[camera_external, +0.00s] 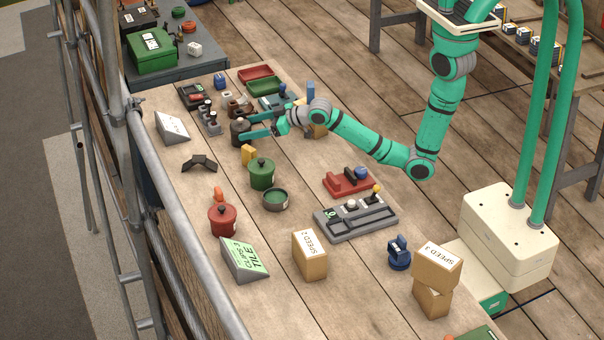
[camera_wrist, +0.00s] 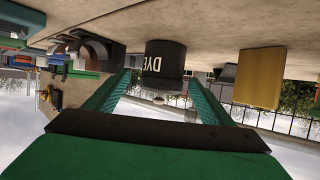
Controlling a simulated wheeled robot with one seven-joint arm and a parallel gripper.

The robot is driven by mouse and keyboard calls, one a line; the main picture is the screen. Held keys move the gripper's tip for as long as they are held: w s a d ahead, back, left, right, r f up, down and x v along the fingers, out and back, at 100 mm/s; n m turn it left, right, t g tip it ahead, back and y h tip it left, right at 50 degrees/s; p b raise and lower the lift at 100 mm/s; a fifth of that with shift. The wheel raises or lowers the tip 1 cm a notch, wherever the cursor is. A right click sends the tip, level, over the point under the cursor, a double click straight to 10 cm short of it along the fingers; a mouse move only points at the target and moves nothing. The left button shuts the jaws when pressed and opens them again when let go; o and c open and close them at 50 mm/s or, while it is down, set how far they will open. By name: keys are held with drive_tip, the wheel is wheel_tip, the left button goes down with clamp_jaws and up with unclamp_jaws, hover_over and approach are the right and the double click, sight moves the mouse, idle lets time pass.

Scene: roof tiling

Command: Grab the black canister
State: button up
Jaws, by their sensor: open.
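The black canister (camera_external: 239,132) stands on the long wooden table, near the tips of my gripper (camera_external: 250,126). In the wrist view, the dark canister (camera_wrist: 165,62) carries white lettering that reads "DYE" and appears upside down. My gripper (camera_wrist: 161,78) is open, with one green finger to each side of the canister in that view. The canister lies between or just beyond the fingertips; I cannot tell which. A gap shows between each finger and the canister, and the gripper is not closed on it.
A yellow block (camera_external: 248,154) stands close by, also in the wrist view (camera_wrist: 259,78). A green pot (camera_external: 262,173) is nearer the camera. A brown curved object (camera_wrist: 98,50) sits left of the canister in the wrist view. A metal railing (camera_external: 165,190) runs along the table's left side.

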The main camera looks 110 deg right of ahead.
sight(242, 130)
drive_tip(key=x, duration=0.4)
drive_tip(key=shift+a+f, duration=0.1)
drive_tip(key=shift+a, duration=0.05)
drive_tip(key=c, duration=1.5)
